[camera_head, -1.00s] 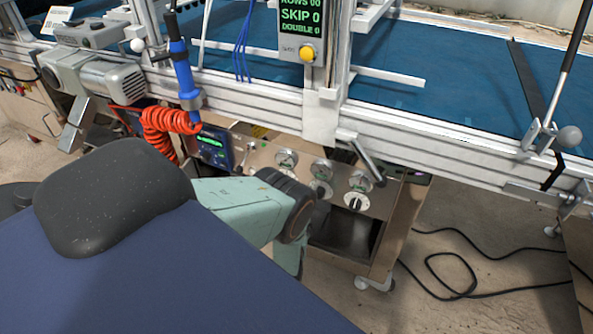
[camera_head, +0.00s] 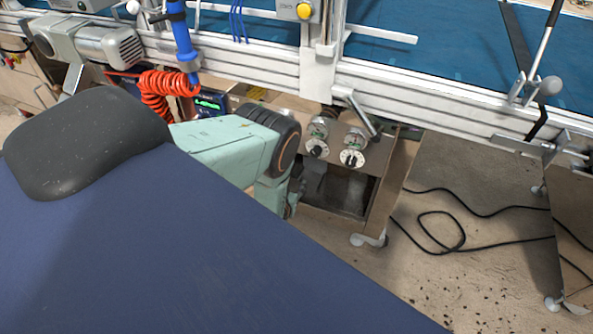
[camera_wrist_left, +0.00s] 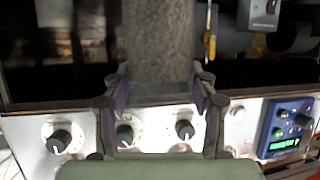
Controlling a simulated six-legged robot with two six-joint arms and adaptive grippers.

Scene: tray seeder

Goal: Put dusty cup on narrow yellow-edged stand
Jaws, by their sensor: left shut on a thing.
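A grey, rough-looking cylinder, which looks like the dusty cup (camera_wrist_left: 158,40), stands between the fingers of my left gripper (camera_wrist_left: 159,84) in the left wrist view. The gripper is shut on it, with a finger on each side; the cup's top runs out of the picture. In the head view my left arm reaches toward the machine's front, and its gripper and the cup cannot be made out there. I cannot make out the narrow yellow-edged stand in either view. My right gripper is not in view.
A metal panel with knobs (camera_head: 335,150) is close by my left arm; it also shows in the wrist view (camera_wrist_left: 85,128) with a blue display unit (camera_wrist_left: 288,130). A white rail (camera_head: 420,95) crosses above. An orange coiled hose (camera_head: 165,90) hangs left. Black cable (camera_head: 445,235) lies on the floor.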

